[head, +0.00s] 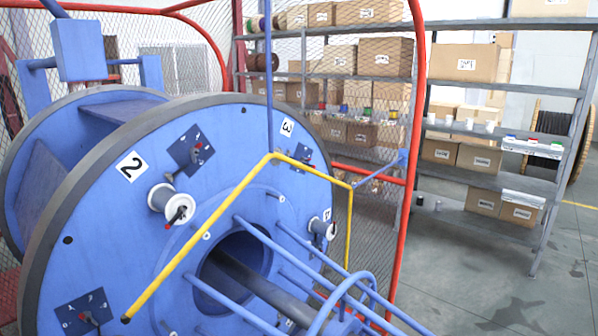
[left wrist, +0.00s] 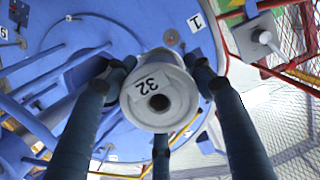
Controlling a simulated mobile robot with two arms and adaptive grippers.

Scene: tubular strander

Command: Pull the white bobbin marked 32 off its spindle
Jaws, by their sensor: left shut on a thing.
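The white bobbin marked 32 (left wrist: 180,101) fills the middle of the left wrist view, its labelled end face towards the camera. My left gripper (left wrist: 160,82) is shut on it, with dark fingers at its left and right sides and another below. Its centre hole looks dark, and no spindle tip shows in it. The blue strander disc (left wrist: 105,38) lies behind it, with a label 1 near. Whether the bobbin is still on a spindle is hidden. Neither gripper shows in the head view, and my right gripper is in no view.
In the head view, white bobbins sit on the blue disc by label 2 (head: 160,197) and at its right side (head: 318,228). A yellow bar (head: 205,225) crosses before the disc. A red-framed mesh guard (head: 415,120) and loaded shelves (head: 470,195) stand behind.

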